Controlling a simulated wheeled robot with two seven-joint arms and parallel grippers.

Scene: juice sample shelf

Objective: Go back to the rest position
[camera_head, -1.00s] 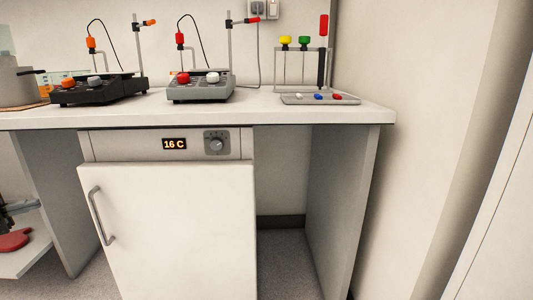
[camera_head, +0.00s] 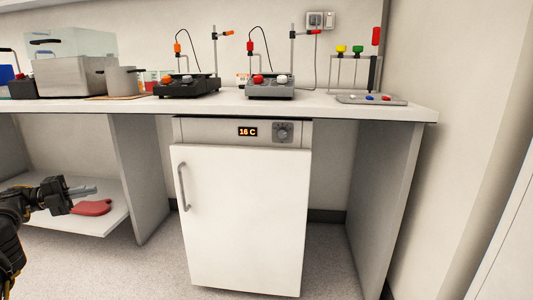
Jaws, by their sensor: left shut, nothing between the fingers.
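My left gripper (camera_head: 82,190) comes in from the left edge of the head view. It is shut with nothing between its fingers. It hangs in the air below bench height, in front of the low shelf, with its fingertips pointing right. My right gripper is out of view. The white fridge (camera_head: 245,215) stands under the bench with its door shut, and its display (camera_head: 247,132) reads 16 C.
The white bench (camera_head: 330,108) carries an orange-knobbed stirrer (camera_head: 187,87), a red-knobbed stirrer (camera_head: 270,87), a rack with a tray (camera_head: 370,99), a pot (camera_head: 126,80) and a metal bath (camera_head: 75,76). A red mitt (camera_head: 91,207) lies on the low shelf. The floor (camera_head: 150,275) in front is clear.

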